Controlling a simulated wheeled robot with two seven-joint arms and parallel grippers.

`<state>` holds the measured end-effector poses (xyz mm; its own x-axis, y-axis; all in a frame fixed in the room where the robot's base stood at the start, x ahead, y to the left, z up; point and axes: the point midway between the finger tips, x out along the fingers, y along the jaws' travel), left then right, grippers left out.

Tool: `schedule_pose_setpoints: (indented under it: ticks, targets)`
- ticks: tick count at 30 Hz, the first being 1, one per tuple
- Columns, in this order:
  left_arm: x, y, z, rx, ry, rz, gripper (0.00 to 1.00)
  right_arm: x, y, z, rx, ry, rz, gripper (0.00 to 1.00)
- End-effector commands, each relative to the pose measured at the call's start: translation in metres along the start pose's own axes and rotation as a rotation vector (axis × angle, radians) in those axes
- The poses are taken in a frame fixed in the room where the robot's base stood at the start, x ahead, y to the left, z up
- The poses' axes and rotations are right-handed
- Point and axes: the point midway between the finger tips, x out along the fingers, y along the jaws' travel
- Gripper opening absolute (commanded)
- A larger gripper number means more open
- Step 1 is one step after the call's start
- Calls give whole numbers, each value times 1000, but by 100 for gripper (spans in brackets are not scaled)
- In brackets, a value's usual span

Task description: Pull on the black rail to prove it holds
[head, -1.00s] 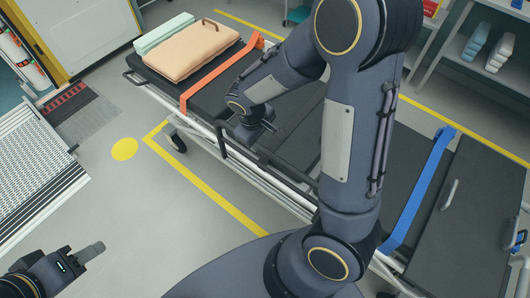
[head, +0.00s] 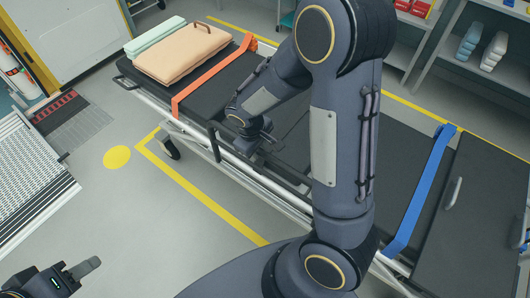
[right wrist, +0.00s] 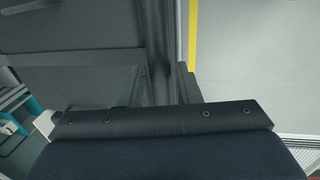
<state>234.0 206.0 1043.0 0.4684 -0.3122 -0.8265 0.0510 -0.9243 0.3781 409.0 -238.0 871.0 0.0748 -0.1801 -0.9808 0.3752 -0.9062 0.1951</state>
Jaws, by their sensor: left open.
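The black rail (head: 214,144) runs along the near side of a stretcher (head: 205,102). Its left end post shows in the head view; my arm covers part of the rest. My right gripper (head: 263,140) is low at the rail, small and dark against it. In the right wrist view, its fingers (right wrist: 162,88) stand on either side of a dark upright strip (right wrist: 160,45), which looks like the rail. I cannot tell whether they press on it. My left gripper (head: 88,268) is open and empty at the lower left, over the floor, away from the stretcher.
A ramp (head: 30,175) stands at left. Floor between is clear.

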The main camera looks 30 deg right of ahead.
Motion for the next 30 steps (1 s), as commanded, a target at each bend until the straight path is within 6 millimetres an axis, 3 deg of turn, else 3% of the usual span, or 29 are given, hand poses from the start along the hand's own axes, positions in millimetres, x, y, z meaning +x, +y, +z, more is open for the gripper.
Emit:
schedule_pose_setpoints:
  ticks: [1,7,30]
  targets:
    - [0,0,0,0,0,0,41,0,0,0,0,0,0,24]
    - [0,0,0,0,0,0,41,0,0,0,0,0,0,0]
    - [3,-1,2,0,0,0,41,-2,-12,0,-1,-1,-3,0]
